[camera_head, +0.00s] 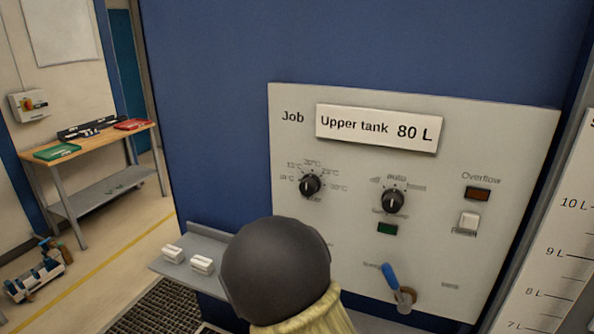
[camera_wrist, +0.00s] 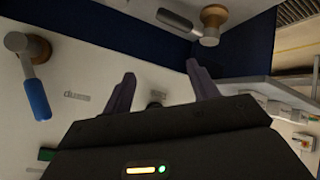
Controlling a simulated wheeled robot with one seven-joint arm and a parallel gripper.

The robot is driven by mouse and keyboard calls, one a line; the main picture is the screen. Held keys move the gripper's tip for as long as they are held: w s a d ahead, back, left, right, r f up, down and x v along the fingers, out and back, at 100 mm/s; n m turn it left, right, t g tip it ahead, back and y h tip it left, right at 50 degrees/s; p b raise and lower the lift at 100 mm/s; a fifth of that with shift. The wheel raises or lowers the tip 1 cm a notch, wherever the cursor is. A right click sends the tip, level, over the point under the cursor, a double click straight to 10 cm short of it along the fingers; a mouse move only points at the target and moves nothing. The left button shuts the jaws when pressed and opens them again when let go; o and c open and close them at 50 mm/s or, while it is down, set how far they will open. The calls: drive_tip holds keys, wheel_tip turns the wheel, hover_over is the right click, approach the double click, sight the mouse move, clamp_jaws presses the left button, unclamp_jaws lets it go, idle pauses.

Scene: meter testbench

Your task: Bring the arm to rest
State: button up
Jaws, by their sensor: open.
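My gripper (camera_wrist: 158,92) is in the wrist view, with its two dark fingers apart and nothing between them. It is close to the pale control panel (camera_wrist: 75,80). A blue-handled lever (camera_wrist: 38,98) is to the left of the fingers, and another lever (camera_wrist: 185,22) is beyond them near the top. Neither touches the fingers in this view. In the head view my arm's dark rounded link covers the lower left of the panel (camera_head: 460,130). The gripper itself is hidden there.
The panel bears two black knobs (camera_head: 394,200), a blue lever (camera_head: 392,278) and an "Upper tank 80 L" plate (camera_head: 377,128). A grey shelf (camera_head: 212,240) with small white blocks (camera_head: 202,264) juts out at left. A wooden workbench (camera_head: 95,146) stands further off. A litre scale (camera_head: 560,240) is at right.

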drive_tip(key=s+d+r+m+g+y, duration=0.1)
drive_tip(key=s+d+r+g, duration=0.2)
drive_tip(key=s+d, duration=0.3)
drive_tip(key=s+d+r+m+g+y, duration=0.1)
drive_tip(key=s+d+r+m+g, duration=0.1)
drive_tip(key=s+d, duration=0.5)
drive_tip(key=shift+s+r+g+y, duration=0.4)
drive_tip(key=shift+s+r+g, duration=0.5)
drive_tip(key=shift+s, duration=0.3)
